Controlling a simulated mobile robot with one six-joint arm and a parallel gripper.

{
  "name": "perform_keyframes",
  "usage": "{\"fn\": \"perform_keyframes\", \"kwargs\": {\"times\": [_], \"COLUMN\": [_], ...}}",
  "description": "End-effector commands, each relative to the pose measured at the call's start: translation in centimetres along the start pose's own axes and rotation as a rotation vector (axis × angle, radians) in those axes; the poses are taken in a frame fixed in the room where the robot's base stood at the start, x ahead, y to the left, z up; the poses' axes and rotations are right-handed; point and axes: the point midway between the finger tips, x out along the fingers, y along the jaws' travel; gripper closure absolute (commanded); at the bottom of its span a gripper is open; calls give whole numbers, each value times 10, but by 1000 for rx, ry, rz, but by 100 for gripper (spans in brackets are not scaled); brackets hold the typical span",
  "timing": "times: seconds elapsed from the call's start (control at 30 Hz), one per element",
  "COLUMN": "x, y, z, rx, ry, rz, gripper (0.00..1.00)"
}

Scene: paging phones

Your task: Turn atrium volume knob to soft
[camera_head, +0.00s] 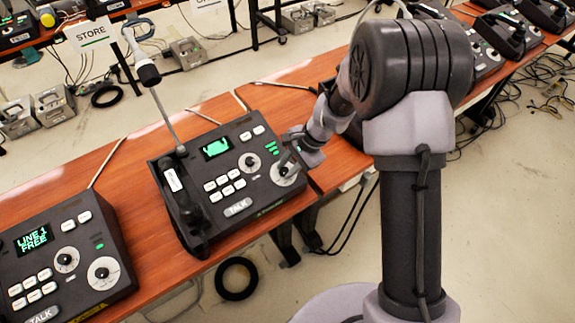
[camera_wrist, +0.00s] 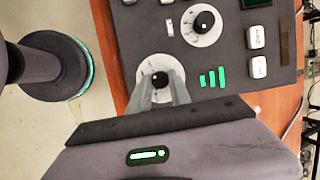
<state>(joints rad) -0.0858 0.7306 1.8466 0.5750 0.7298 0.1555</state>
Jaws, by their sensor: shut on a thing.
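A dark paging phone (camera_head: 228,180) with a lit green screen (camera_head: 216,147) stands on the wooden table in the head view. A handset (camera_head: 180,195) lies along its left side. My gripper (camera_wrist: 160,92) reaches the panel from the right and is shut on the larger lower knob (camera_wrist: 159,78), a black knob on a round white dial. The fingers partly hide this knob and its dial. Three green bars (camera_wrist: 212,77) of stepped height are lit beside it. A smaller dial knob (camera_wrist: 204,22) is free. I cannot read which place this phone is for.
Another phone (camera_head: 62,257) at the left shows "LINE 1 FREE". A "STORE" sign (camera_head: 90,35) stands behind. More phones (camera_head: 500,35) line the table at the upper right. A thin microphone stem (camera_head: 163,110) rises behind the handset. Cables lie on the floor.

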Motion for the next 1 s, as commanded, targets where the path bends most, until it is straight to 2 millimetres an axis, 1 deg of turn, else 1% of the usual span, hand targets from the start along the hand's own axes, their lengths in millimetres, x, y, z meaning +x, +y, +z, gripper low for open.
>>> {"fn": "perform_keyframes", "kwargs": {"times": [0.7, 1.0], "x": [-1, 0], "y": [-5, -6], "z": [2, 3], "rx": [-644, -866], "ry": [-21, -30], "rz": [216, 290], "gripper": [100, 100]}}
